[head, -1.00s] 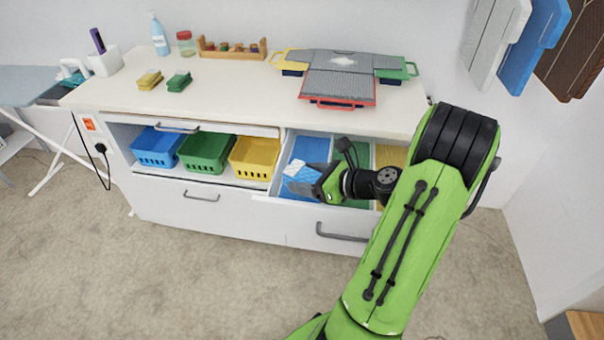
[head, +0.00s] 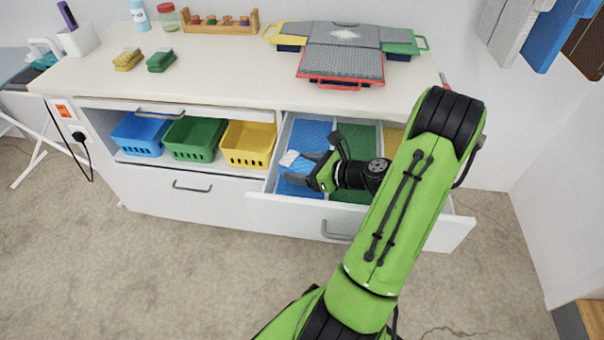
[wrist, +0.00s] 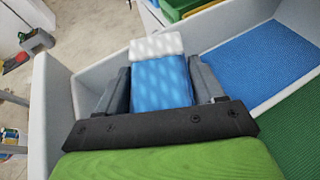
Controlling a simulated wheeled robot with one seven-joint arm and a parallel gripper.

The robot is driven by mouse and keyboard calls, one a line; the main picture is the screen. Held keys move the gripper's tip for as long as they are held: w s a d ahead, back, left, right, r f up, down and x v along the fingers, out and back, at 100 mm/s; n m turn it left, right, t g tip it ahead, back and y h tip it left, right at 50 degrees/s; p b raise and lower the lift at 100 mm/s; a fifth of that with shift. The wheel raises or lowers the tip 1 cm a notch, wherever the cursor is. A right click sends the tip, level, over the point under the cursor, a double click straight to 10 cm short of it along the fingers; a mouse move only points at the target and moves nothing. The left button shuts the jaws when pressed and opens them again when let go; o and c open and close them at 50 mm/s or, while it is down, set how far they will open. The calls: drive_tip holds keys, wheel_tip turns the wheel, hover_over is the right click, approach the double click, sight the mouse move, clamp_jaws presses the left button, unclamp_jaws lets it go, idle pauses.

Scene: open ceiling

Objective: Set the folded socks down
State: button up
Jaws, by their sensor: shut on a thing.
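The folded socks (wrist: 162,85) are a blue bundle with a white end. In the wrist view they sit between the two dark fingers of my gripper (wrist: 160,88), which is shut on them. In the head view my gripper (head: 302,172) is at the left part of the open drawer, over its blue-lined compartment (head: 311,132). The socks' white end (head: 289,158) shows there beyond the fingers; most of the blue part is hidden. I cannot tell whether the socks touch the drawer's floor.
The drawer (head: 262,210) also has a green-lined compartment (head: 362,140) and a yellow one, partly hidden by my arm. Blue, green and yellow baskets (head: 248,142) stand on the shelf at left. The countertop (head: 220,85) above holds sponges, a wooden rack and grey-topped panels.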

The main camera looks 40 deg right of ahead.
drive_tip(key=shift+f, duration=0.25)
drive_tip(key=shift+f, duration=0.6)
drive_tip(key=o, duration=1)
drive_tip(key=shift+r, duration=0.1)
drive_tip(key=shift+s+d+r+p, duration=0.3)
drive_tip(key=shift+s+r+p, duration=0.2)
drive_tip(key=shift+s+r, duration=0.35)
drive_tip(key=p+v, duration=0.3)
drive_tip(key=v, duration=0.7)
drive_tip(key=shift+s, duration=0.1)
